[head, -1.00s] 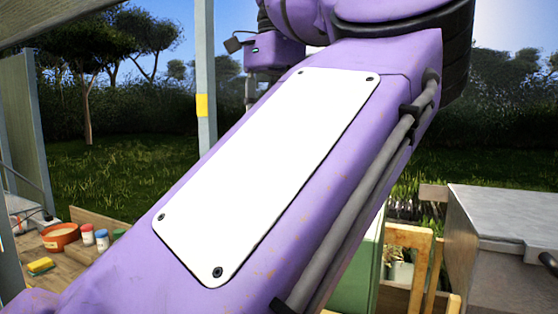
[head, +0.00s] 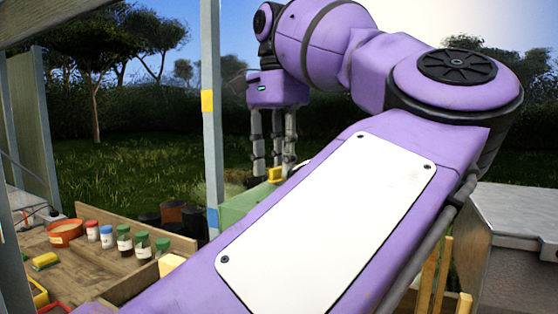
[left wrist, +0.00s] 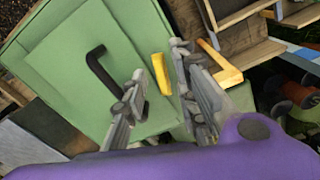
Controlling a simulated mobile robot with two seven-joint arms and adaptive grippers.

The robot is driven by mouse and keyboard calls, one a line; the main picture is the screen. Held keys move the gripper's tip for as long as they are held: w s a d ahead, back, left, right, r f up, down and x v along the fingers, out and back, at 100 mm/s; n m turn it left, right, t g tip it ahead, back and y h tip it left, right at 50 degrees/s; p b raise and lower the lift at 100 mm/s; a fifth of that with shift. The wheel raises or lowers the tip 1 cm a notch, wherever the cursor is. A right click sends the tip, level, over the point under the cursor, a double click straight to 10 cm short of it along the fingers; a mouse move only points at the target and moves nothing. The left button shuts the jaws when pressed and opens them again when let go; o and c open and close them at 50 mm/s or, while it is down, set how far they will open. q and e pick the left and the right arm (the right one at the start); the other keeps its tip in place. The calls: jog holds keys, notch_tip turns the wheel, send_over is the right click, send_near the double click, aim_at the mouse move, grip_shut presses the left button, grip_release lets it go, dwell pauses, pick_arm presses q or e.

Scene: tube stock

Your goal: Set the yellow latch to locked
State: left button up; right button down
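The yellow latch (left wrist: 161,73) is a short bar on the green box (left wrist: 128,42), next to a black handle (left wrist: 100,70). In the left wrist view my left gripper (left wrist: 170,65) is open, and the latch shows in the gap between its fingers. I cannot tell whether they touch. In the head view my left gripper (head: 274,160) points down over the green box (head: 236,207), with a yellow piece (head: 275,174) just below the fingers. My purple arm hides much of the box there. My right gripper is not in view.
A yellow bracket (left wrist: 219,64) sits right of the fingers in the left wrist view. In the head view, a wooden bench (head: 95,263) at left holds an orange bowl (head: 65,232), several jars and a sponge (head: 45,261). A grey post (head: 211,130) stands left of the gripper.

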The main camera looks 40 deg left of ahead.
pick_arm(q)
jog(key=shift+w, duration=0.1)
jog(key=shift+c, duration=1.3)
grip_shut()
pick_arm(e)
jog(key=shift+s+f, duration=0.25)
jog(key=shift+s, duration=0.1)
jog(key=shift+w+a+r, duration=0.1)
